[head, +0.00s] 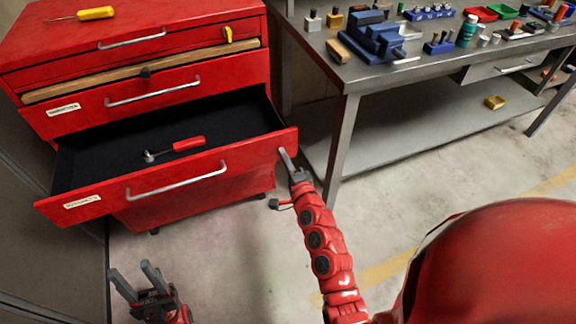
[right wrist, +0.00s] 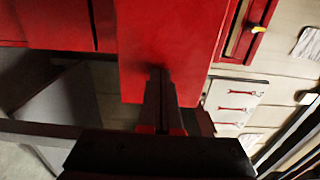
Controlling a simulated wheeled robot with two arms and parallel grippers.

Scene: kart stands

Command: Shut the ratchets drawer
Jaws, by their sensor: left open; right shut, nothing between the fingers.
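The ratchets drawer (head: 250,166) is the pulled-out lower drawer of the red tool cabinet (head: 180,20). It has a long silver handle, a white label too small to read, and a dark liner. A ratchet with a red grip (head: 180,146) lies inside it. My right gripper (head: 286,155) is shut and empty at the right end of the drawer front; in the right wrist view its fingers (right wrist: 160,80) point at the red panel and look close to or against it. My left gripper (head: 135,280) is open and empty, low and in front of the cabinet, apart from the drawer.
A screwdriver with a yellow handle (head: 96,14) lies on the cabinet top. A metal workbench (head: 370,75) with a blue vise (head: 372,36) and several small items stands to the right. Its leg is close to my right gripper. The floor before the cabinet is clear.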

